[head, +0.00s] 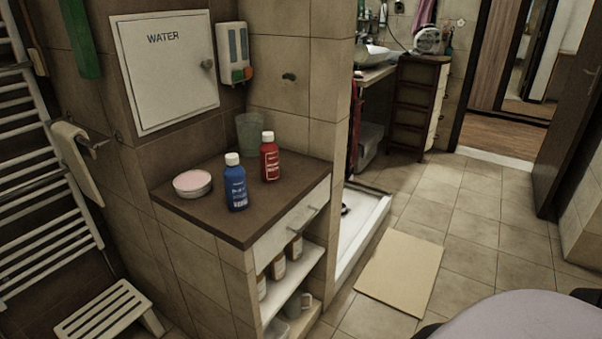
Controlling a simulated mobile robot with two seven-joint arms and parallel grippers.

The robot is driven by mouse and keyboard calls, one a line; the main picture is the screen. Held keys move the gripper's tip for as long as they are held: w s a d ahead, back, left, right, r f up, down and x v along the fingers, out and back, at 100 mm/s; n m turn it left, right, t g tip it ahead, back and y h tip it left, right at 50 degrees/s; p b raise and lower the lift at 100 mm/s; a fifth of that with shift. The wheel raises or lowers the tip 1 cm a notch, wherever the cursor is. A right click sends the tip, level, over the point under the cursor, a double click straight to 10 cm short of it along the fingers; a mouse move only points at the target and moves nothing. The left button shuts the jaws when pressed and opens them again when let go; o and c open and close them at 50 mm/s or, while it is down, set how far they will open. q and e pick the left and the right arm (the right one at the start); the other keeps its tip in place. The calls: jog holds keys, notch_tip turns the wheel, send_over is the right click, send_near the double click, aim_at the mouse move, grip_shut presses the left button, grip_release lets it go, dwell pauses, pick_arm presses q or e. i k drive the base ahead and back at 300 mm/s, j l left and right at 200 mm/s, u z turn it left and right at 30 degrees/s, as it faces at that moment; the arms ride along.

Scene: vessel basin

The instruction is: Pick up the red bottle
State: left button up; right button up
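The red bottle (269,160) with a white cap stands upright on the brown top of a small cabinet (225,222). A blue bottle (236,186) with a white cap stands upright in front of it and to its left, apart from it. Neither of my grippers shows in the head view.
A round pink-topped tin (192,184) and a clear cup (249,132) share the cabinet top. A white WATER panel (165,68) and a dispenser (235,54) hang on the wall behind. A white step stool (109,315) stands lower left. The tiled floor around the beige mat (400,272) is open.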

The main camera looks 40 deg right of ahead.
aim_at(270, 163)
jog(key=z, duration=1)
